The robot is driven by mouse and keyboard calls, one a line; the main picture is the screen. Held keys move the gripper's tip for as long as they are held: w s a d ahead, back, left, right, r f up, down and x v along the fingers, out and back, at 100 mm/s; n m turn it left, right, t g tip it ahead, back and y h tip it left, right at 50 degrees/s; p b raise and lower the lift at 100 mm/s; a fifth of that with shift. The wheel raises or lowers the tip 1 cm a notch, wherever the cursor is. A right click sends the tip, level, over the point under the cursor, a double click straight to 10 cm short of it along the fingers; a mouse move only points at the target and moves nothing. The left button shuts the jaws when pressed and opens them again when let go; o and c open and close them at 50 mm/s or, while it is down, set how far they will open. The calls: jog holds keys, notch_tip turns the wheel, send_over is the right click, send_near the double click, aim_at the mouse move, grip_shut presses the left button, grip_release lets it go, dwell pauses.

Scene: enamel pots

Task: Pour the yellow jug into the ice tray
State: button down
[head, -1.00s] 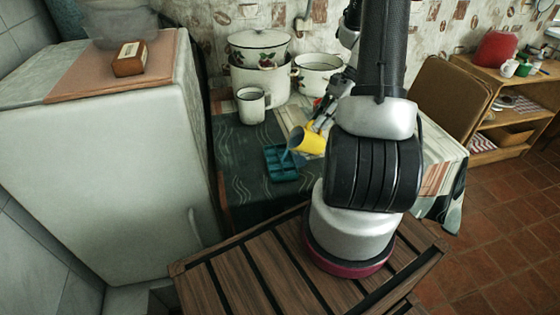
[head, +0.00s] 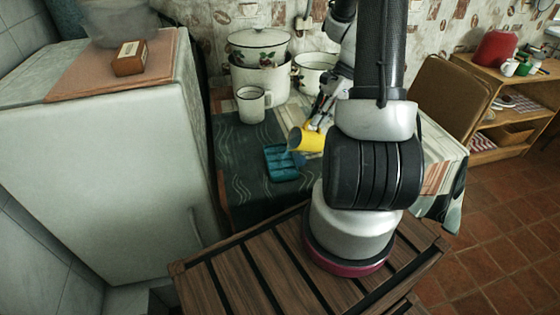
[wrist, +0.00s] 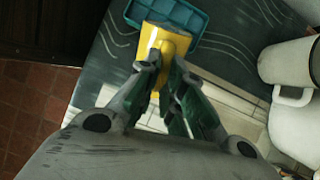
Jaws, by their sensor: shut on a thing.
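The yellow jug (head: 308,142) is tipped nearly onto its side, its mouth facing left, above the right edge of the teal ice tray (head: 270,165). A bluish patch shows just below the mouth, at the tray's right side; I cannot tell how much lies in the tray. My gripper (wrist: 165,66) is shut on the jug, which also shows in the wrist view (wrist: 163,42), its front end overlapping the tray (wrist: 198,22). In the head view my arm partly hides the gripper. The tray lies flat on the table.
A white enamel mug (head: 251,104) stands behind the tray on the patterned tablecloth (head: 240,165). A large lidded pot (head: 259,75) and another white pot (head: 314,73) stand farther back. The fridge (head: 110,150) bounds the left side. Cloth left of the tray is clear.

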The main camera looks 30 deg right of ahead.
jog(key=shift+a+r+h+p, duration=0.5)
jog(key=shift+a+h, duration=0.1)
jog(key=shift+h, duration=0.2)
dwell(0.4)
